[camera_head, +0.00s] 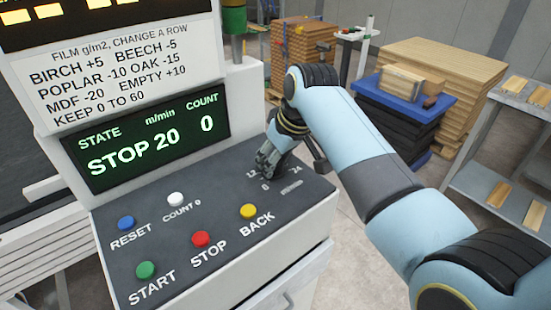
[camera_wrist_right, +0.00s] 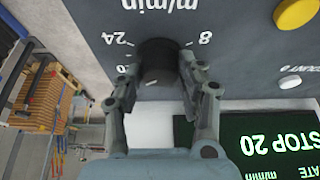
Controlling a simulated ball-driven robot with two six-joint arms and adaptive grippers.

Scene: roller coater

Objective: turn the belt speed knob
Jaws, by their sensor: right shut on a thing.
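The belt speed knob (camera_wrist_right: 157,62) is a round dark knob on the grey panel, with "m/min", 24 and 8 printed around it. My right gripper (camera_wrist_right: 160,84) has its two fingers on either side of the knob and is shut on it. In the head view my right gripper (camera_head: 267,166) comes down on the far right part of the panel (camera_head: 220,200) and hides the knob. The green display (camera_head: 147,140) reads STOP, 20 m/min and count 0. My left gripper is in neither view.
Blue RESET (camera_head: 126,223), white COUNT 0 (camera_head: 175,199), green START (camera_head: 146,270), red STOP (camera_head: 201,239) and yellow BACK (camera_head: 248,211) buttons sit nearer on the panel. Stacked boards (camera_head: 460,70) and a shelf (camera_head: 520,125) stand behind my right arm.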

